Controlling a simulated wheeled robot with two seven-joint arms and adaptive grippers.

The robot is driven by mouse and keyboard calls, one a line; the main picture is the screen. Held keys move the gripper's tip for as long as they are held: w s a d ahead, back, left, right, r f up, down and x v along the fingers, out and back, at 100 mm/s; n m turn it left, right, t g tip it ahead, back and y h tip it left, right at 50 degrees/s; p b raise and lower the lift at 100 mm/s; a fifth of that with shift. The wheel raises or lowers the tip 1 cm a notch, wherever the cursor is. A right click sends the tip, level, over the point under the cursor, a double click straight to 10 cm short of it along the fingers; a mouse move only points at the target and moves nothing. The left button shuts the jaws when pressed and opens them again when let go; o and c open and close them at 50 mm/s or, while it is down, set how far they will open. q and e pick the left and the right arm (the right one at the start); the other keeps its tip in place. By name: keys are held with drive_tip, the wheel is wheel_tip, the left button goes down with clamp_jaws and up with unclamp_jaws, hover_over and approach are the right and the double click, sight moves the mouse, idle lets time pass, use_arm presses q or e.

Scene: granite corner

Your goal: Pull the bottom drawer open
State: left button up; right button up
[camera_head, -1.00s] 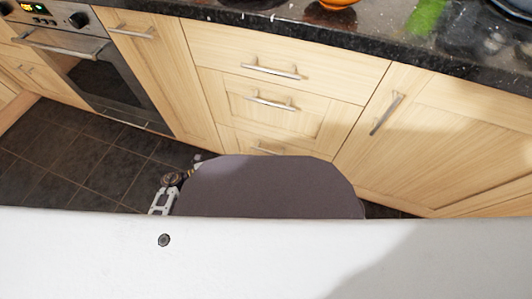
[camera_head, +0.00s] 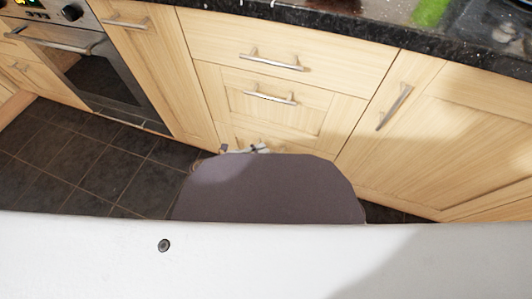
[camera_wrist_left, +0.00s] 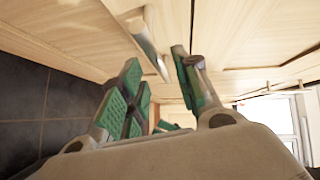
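The bottom drawer (camera_head: 228,133) is the lowest of the pale wood drawer fronts and looks closed. Most of it is hidden behind my own body in the head view. A metal bar handle (camera_wrist_left: 147,38) on a wood front shows in the left wrist view. My left gripper (camera_wrist_left: 158,62) is open, with green-padded fingers on either side of the handle's near end. I cannot tell whether they touch it. In the head view only a small part of the left gripper (camera_head: 247,148) shows, at the bottom drawer's front. My right gripper is not in view.
Two closed drawers with bar handles (camera_head: 272,60) (camera_head: 270,98) are above. A cupboard door (camera_head: 460,140) is to the right, and a cupboard (camera_head: 150,60) and oven (camera_head: 105,80) to the left. A dark granite worktop (camera_head: 390,35) overhangs. The dark tiled floor (camera_head: 85,165) is clear at left.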

use_arm(q)
drive_tip(key=shift+b+x, duration=0.35)
drive_tip(key=shift+x, duration=0.95)
clamp_jaws()
